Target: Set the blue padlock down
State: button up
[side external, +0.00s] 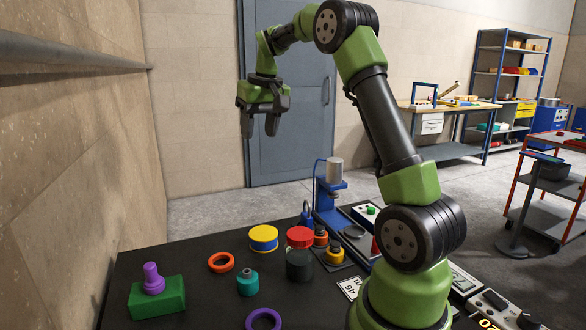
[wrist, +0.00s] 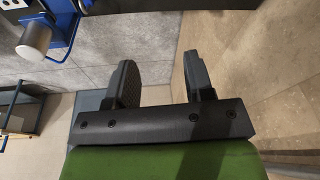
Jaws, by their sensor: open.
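The blue padlock (side external: 306,217) stands on the black table close to the left of the blue press, as seen in the side view. It is small there and I cannot make out its details. My gripper (side external: 259,130) hangs high above the table with its fingers pointing down, apart from the padlock. In the wrist view, my gripper (wrist: 160,72) has its two fingers spread with nothing between them. The padlock cannot be made out in the wrist view.
The blue press (side external: 328,190) stands at the table's back edge. Near it are a red-lidded dark jar (side external: 299,262), orange-based weights (side external: 334,253) and a yellow-and-blue tin (side external: 263,239). A green block with a purple knob (side external: 156,295) stands at left. The air around my gripper is clear.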

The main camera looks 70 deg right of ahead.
jog(key=s+a+r+n+t, duration=0.1)
jog(key=s+a+r, duration=0.25)
jog(key=a, duration=0.45)
jog(key=s+a+r+n+t, duration=0.15)
jog(key=s+a, duration=0.25)
jog(key=a, duration=0.5)
jog(key=s+a+f+t+y, duration=0.2)
jog(key=s+a+f, duration=0.1)
jog(key=s+a, duration=0.4)
jog(key=s, duration=0.2)
jog(key=shift+s+f+y, duration=0.3)
jog(key=shift+f+y, duration=0.1)
